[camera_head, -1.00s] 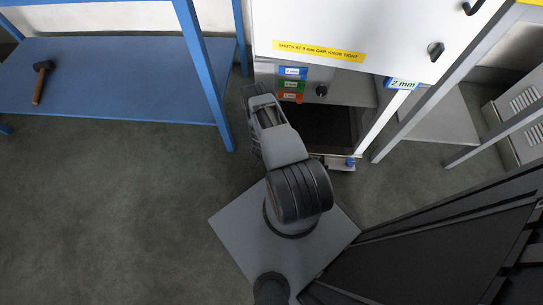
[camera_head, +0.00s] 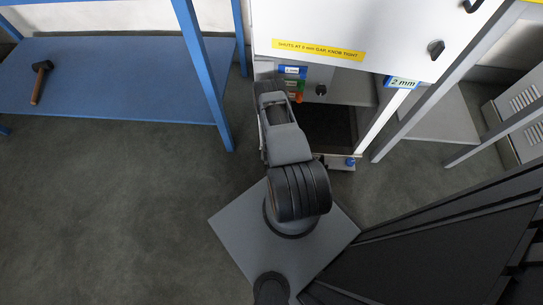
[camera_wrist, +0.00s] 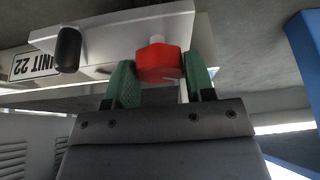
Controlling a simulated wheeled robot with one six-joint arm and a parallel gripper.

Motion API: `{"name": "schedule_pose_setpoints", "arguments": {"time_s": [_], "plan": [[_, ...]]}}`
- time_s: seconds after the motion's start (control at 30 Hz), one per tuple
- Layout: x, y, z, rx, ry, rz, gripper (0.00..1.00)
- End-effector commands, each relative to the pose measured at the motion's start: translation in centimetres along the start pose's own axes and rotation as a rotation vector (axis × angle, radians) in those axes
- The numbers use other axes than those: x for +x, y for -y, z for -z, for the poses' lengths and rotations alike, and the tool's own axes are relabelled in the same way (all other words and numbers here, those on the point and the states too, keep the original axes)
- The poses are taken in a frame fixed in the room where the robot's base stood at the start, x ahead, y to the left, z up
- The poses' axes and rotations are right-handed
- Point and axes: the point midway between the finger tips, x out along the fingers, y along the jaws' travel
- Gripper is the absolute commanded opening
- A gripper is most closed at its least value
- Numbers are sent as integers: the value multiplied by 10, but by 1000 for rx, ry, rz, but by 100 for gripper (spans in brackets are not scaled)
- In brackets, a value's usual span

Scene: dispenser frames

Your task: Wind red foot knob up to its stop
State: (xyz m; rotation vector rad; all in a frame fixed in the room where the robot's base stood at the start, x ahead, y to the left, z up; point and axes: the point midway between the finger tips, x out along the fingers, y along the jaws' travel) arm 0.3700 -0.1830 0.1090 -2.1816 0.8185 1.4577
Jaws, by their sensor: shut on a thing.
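The red foot knob (camera_wrist: 158,62) shows in the wrist view, below a pale grey bracket or panel, with a short white stem at its top. My gripper (camera_wrist: 160,74) has its two green-padded fingers on either side of the knob and is shut on it. The fingers hide the knob's sides.
A blue knob (camera_head: 350,162) sits at the cabinet's lower right. A black knob or grip (camera_wrist: 68,50) is left of the red knob in the wrist view, beside a "UNIT 22" plate (camera_wrist: 36,65). A blue bench (camera_head: 110,80) holding a hammer (camera_head: 40,80) stands left.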

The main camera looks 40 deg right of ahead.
Motion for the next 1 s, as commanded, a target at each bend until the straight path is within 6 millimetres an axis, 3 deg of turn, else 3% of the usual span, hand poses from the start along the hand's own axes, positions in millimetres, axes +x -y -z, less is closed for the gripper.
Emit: {"name": "schedule_pose_setpoints", "arguments": {"time_s": [0.67,0.7,0.8,1.0], "plan": [[0,0,1,-54,-1,22,26],[0,0,1,-54,-1,22,53],[0,0,0,-53,-1,22,60],[-1,0,0,-53,0,21,60]]}}
